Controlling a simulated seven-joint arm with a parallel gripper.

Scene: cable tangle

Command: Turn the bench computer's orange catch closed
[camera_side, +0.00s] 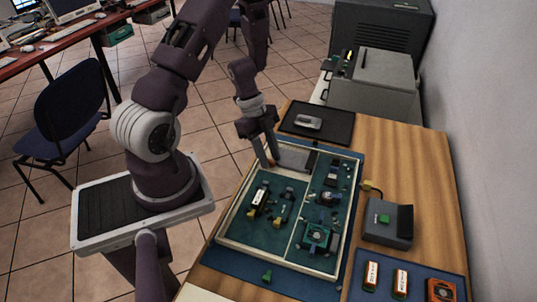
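My gripper (269,161) points down at the far left part of the shallow framed tray (233,243). Its two fingers show a little apart, with the tips at the left end of a flat grey unit with a dark right end (296,158). I cannot tell whether the tips touch it or hold something small between them. A dark grey box with a green piece on top (388,223) stands on the bench right of the tray; I cannot tell which of these is the bench computer. I cannot make out an orange catch clearly; the fingers may hide it.
The tray's green compartments hold several small boards and parts. A black mat (335,134) with a silver item (308,122) lies behind it. Labelled cells (400,283) and an orange part (440,290) lie front right. Bare wood (395,155) is free.

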